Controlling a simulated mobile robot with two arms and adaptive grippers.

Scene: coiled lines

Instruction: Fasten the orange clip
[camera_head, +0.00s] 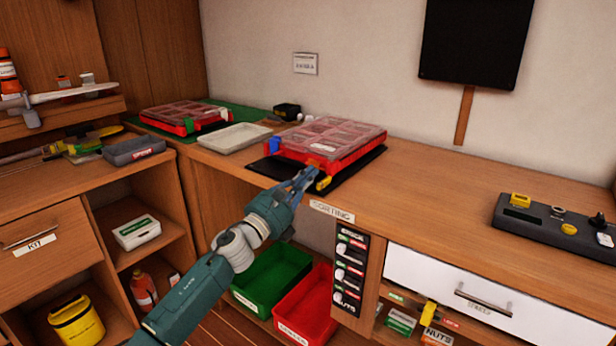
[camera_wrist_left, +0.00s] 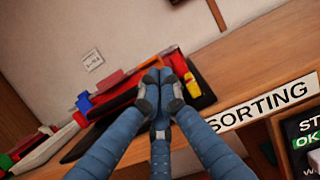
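A red case with a clear, compartmented lid (camera_head: 330,138) lies on a black mat (camera_head: 268,168) on the bench. An orange clip (camera_head: 317,163) shows at its front edge, partly covered by my fingers; whether it is up or down I cannot tell. A yellow clip (camera_head: 323,183) is just right of my fingertips and a blue clip (camera_head: 274,145) is at the left. My left gripper (camera_head: 307,174) is at the case's front, its fingertips close together. My right gripper is out of view.
A second red case (camera_head: 185,115) on a green mat and a pale tray (camera_head: 234,138) stand to the left. A dark device with buttons (camera_head: 555,225) is at the right. Green (camera_head: 272,280) and red (camera_head: 308,305) bins sit below. The bench between case and device is clear.

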